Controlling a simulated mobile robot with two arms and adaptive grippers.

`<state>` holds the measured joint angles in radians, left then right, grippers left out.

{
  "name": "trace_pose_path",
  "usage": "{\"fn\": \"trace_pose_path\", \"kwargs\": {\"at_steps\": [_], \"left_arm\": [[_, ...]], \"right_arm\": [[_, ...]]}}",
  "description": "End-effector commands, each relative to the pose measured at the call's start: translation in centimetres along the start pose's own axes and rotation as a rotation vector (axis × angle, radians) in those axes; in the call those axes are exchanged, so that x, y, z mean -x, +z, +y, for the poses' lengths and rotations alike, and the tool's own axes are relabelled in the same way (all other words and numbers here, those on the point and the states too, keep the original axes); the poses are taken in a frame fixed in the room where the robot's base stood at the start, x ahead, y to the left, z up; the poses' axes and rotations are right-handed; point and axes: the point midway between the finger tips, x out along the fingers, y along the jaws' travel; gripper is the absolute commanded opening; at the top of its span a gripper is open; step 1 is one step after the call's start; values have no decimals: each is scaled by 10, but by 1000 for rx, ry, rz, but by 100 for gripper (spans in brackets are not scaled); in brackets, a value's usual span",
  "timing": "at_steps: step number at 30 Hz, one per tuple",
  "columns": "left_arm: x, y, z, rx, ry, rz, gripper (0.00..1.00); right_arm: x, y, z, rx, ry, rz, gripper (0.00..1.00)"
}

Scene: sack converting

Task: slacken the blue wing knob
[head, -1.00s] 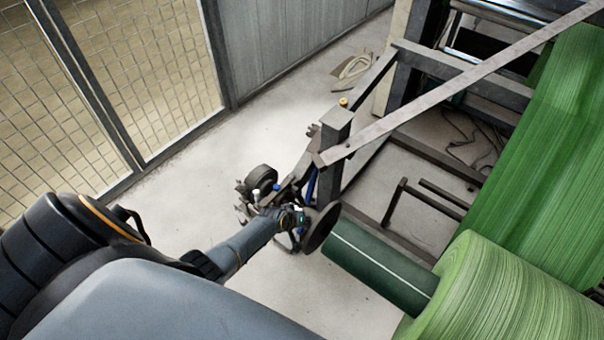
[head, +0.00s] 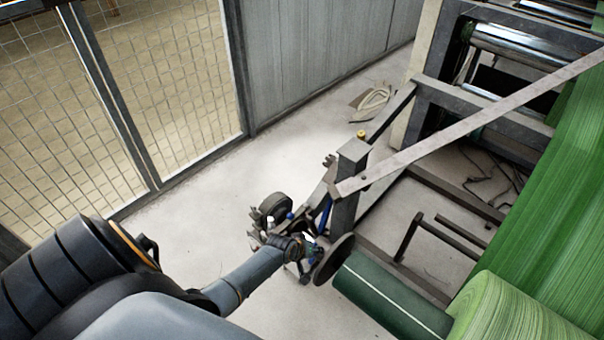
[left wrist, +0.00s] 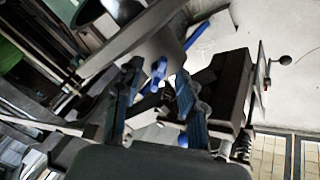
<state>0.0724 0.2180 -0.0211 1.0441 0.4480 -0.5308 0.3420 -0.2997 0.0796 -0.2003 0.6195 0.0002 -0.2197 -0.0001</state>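The blue wing knob (left wrist: 160,70) shows near the middle of the left wrist view, below a grey metal part of the stand. My left gripper (left wrist: 158,80) has its two dark blue fingers apart, one on each side of the knob in the picture. I cannot tell whether either finger touches it. In the head view my left gripper (head: 312,253) is at the end of the stand, beside the dark round disc (head: 334,259). The knob cannot be made out there. My right gripper is in neither view.
A dark green roll core (head: 390,293) and a large green roll (head: 505,312) lie right of the disc. A grey post (head: 350,185) and a slanting bar (head: 460,130) stand close above the gripper. A mesh fence (head: 165,90) is at the left. Bare floor (head: 215,200) lies between.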

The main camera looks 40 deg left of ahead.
Motion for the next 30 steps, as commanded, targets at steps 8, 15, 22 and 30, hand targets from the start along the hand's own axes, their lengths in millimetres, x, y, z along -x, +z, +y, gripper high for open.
{"fn": "trace_pose_path", "kwargs": {"at_steps": [8, 15, 22, 30], "left_arm": [[39, 1, -1, -2, -1, 0, 39], [73, 1, -1, -1, -1, -1, 39], [92, 0, 0, 0, -2, 0, 39], [95, 1, 0, 0, -2, -2, 39]], "right_arm": [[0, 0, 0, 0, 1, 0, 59], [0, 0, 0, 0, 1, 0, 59], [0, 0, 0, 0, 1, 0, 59], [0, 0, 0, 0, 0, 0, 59]]}}
